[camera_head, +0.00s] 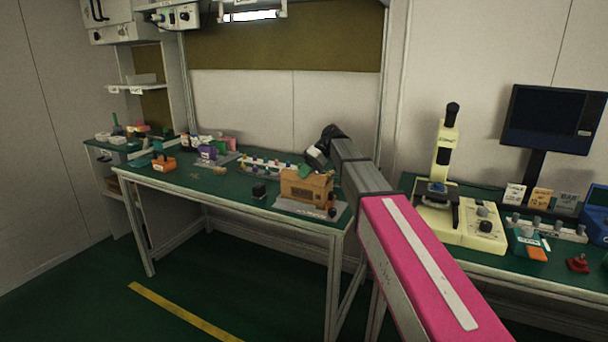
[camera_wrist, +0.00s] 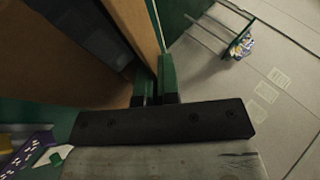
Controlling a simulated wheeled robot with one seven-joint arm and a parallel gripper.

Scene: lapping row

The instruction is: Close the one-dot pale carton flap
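The brown cardboard carton (camera_head: 302,190) stands on a grey mat near the right end of the green bench. My gripper (camera_head: 316,156) is just above its top, with a green finger slanting down beside it. In the wrist view, the two green fingers (camera_wrist: 156,84) are close together. A brown cardboard panel (camera_wrist: 140,30) comes down to the fingertips. I cannot tell whether its edge is pinched between them or only touches them. The carton's dark inside (camera_wrist: 92,32) shows to the left. No dot marking can be made out, and the flap's angle is unclear.
A rack of small knobs (camera_head: 262,166) stands behind. A cream microscope (camera_head: 455,205) is on the right bench.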

